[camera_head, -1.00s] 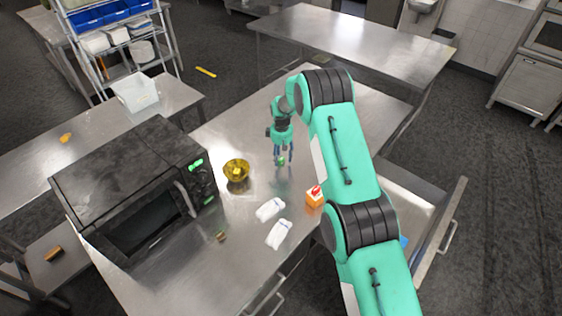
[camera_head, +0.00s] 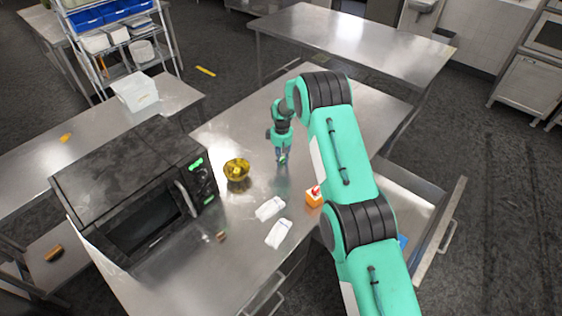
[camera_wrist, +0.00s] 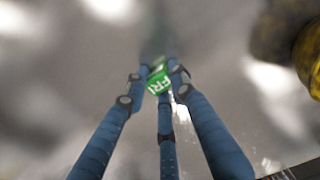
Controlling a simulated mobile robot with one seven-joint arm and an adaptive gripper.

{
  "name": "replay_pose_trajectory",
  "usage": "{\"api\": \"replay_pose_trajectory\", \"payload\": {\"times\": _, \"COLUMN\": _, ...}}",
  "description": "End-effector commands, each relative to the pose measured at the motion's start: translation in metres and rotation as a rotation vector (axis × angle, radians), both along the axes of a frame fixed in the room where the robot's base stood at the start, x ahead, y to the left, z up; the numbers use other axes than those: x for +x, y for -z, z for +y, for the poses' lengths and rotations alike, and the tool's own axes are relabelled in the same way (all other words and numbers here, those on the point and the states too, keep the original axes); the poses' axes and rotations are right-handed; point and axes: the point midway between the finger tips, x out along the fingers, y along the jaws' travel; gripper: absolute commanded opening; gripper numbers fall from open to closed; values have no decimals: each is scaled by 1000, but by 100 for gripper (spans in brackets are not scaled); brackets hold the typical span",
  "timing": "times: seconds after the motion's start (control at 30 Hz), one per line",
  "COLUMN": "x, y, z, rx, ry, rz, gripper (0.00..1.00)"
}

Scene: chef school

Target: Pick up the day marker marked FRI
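The green day marker marked FRI (camera_wrist: 158,82) shows in the wrist view between the tips of my three blue fingers. Its white letters face the camera. My gripper (camera_wrist: 160,76) is shut on it, with fingertips close around its sides. In the head view, my gripper (camera_head: 282,156) points down at the middle of the steel table (camera_head: 225,265), right of the yellow bowl. The marker is mostly hidden by the fingers there.
Two white cloths (camera_head: 270,208) and an orange block with a red top (camera_head: 314,198) lie nearer. A small brown item (camera_head: 221,236) lies near the microwave. An open drawer (camera_head: 425,225) juts out right.

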Motion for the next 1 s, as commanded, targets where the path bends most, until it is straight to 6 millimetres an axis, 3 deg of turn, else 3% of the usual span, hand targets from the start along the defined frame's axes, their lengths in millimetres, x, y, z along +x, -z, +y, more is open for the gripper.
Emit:
{"api": "replay_pose_trajectory", "payload": {"times": 0.67, "x": 0, "y": -6, "z": 0, "rx": 0, "ry": 0, "rz": 0, "gripper": 6}}
{"api": "replay_pose_trajectory", "payload": {"times": 1.0, "x": 0, "y": -38, "z": 0, "rx": 0, "ry": 0, "rz": -1, "gripper": 6}}
